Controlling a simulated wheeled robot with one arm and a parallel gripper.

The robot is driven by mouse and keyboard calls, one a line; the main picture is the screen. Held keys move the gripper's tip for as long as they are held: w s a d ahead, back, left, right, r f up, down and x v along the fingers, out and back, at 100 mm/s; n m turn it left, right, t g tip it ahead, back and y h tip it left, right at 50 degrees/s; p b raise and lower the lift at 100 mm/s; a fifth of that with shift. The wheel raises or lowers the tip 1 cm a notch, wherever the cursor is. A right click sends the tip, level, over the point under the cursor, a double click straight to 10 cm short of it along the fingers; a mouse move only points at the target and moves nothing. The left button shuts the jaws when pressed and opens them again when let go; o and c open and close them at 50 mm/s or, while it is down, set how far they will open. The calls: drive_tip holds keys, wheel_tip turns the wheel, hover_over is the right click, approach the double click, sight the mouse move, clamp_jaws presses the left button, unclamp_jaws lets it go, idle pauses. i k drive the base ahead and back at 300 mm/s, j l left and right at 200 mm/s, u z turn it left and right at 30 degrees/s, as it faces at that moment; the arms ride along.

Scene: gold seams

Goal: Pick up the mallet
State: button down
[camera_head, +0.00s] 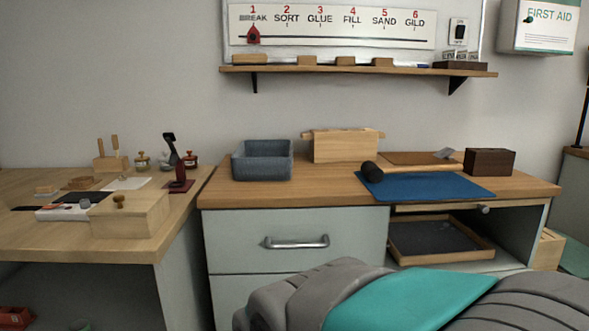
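A short dark cylinder (371,172) lies at the back left corner of the blue mat (430,187) on the wooden-topped cabinet. It looks like the mallet's head; I cannot clearly make out a handle. My gripper is not in view. My own grey and teal arm parts fill the bottom right, in front of the cabinet and well below the mat.
A blue-grey bin (262,160) and a pale wooden box (346,147) stand left of the mat. A dark brown block (490,162) stands at its right. A wooden tray (440,239) sits in the open bay below. A shelf (350,70) hangs above.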

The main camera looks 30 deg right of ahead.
sight(374, 174)
drive_tip(key=z, duration=1.5)
drive_tip(key=i+j, duration=0.2)
drive_tip(key=j, duration=0.15)
